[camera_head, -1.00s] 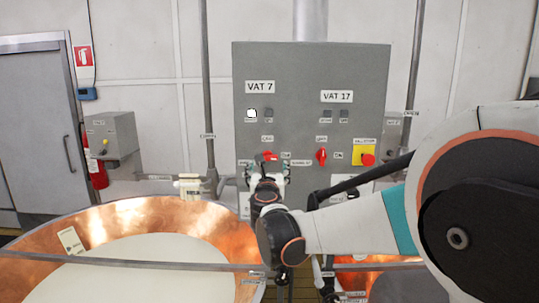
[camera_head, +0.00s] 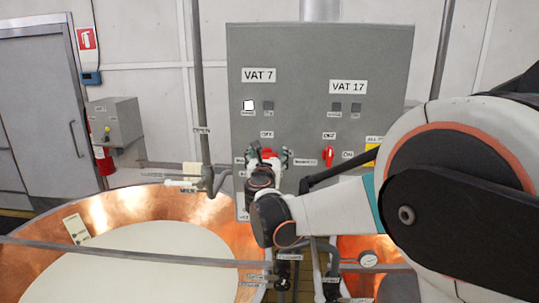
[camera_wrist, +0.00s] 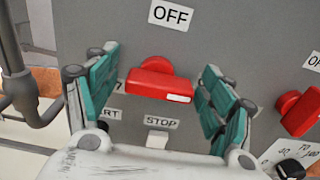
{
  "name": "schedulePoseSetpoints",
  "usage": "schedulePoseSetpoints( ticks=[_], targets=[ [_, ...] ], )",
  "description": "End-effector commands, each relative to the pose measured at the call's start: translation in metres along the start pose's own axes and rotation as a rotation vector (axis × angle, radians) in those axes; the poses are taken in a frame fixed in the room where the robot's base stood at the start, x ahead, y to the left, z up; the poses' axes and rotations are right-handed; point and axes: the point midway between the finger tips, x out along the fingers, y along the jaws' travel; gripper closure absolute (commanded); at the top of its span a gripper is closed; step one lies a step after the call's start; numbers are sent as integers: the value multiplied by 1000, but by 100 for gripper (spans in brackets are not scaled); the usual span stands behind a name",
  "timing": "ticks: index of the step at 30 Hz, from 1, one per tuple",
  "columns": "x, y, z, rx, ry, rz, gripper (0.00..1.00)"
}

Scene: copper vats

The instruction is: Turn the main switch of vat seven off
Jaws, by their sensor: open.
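The grey control panel (camera_head: 310,100) carries a VAT 7 label (camera_head: 258,75) at upper left. Below it is a red rotary switch (camera_head: 268,152), mostly hidden by my gripper (camera_head: 269,159) in the head view. In the wrist view the switch (camera_wrist: 160,84) has its bar lying about horizontal, with a white mark at its right end. An OFF label (camera_wrist: 171,14) sits above it. My gripper (camera_wrist: 162,66) is open, with one teal-padded finger on each side of the bar. Whether the fingers touch it I cannot tell.
The red VAT 17 switch (camera_head: 328,155) is upright to the right, and also shows in the wrist view (camera_wrist: 301,112). A yellow plate (camera_head: 371,156) is partly hidden by my arm. A copper vat (camera_head: 105,215) and a rail (camera_head: 130,254) lie in front. A pipe (camera_head: 198,90) stands left of the panel.

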Motion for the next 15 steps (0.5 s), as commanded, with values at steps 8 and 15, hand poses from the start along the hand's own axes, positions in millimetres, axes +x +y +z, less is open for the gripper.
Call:
schedulePoseSetpoints(
  ticks=[8, 15],
  targets=[
    [0, 0, 0, 0, 0, 0, 70],
    [0, 0, 0, -5, 0, 0, 70]
  ],
)
